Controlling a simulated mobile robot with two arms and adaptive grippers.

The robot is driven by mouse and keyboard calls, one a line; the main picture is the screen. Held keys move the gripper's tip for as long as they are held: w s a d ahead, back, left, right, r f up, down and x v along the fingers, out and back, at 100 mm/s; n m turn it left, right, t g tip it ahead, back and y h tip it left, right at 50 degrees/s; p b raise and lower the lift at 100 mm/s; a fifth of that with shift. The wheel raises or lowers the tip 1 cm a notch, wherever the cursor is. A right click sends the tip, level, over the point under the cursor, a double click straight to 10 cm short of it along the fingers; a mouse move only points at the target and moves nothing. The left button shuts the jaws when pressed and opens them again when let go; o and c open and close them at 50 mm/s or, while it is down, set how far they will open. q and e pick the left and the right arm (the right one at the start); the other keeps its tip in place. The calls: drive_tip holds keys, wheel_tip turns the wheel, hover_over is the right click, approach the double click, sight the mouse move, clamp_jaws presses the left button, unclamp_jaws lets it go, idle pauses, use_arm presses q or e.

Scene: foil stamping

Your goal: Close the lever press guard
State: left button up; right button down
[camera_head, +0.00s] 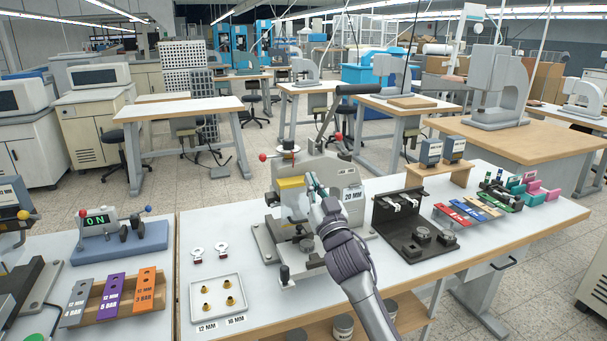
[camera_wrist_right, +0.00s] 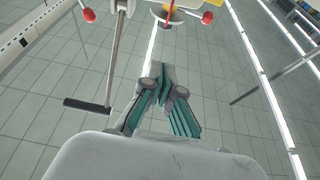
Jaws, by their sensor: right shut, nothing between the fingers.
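The grey lever press (camera_head: 332,172) stands on the white bench in the middle of the head view. Its long lever (camera_head: 329,118) rises to a black handle, which also shows at the left in the right wrist view (camera_wrist_right: 88,104). A yellow part (camera_head: 290,183) is on the press's front left; I cannot clearly make out the guard or its position. My right gripper (camera_head: 314,184) is shut and empty in front of the press, its fingers hiding part of it. In the wrist view the teal-padded fingertips (camera_wrist_right: 160,78) meet. My left gripper is not in view.
A white tray (camera_head: 191,301) with small brass pieces lies to the left of the press. A black fixture (camera_head: 384,219) stands close on the right, with coloured label strips (camera_head: 467,211) beyond. Red knobs (camera_wrist_right: 207,17) stick out near the lever.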

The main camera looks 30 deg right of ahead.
use_arm(q)
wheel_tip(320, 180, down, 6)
drive_tip(key=b, duration=0.4)
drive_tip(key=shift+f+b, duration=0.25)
drive_tip(key=shift+b, duration=0.15)
use_arm(e)
wheel_tip(320, 180, down, 9)
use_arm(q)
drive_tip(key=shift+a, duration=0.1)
use_arm(e)
drive_tip(key=shift+s+f, duration=0.1)
drive_tip(key=shift+f, duration=0.05)
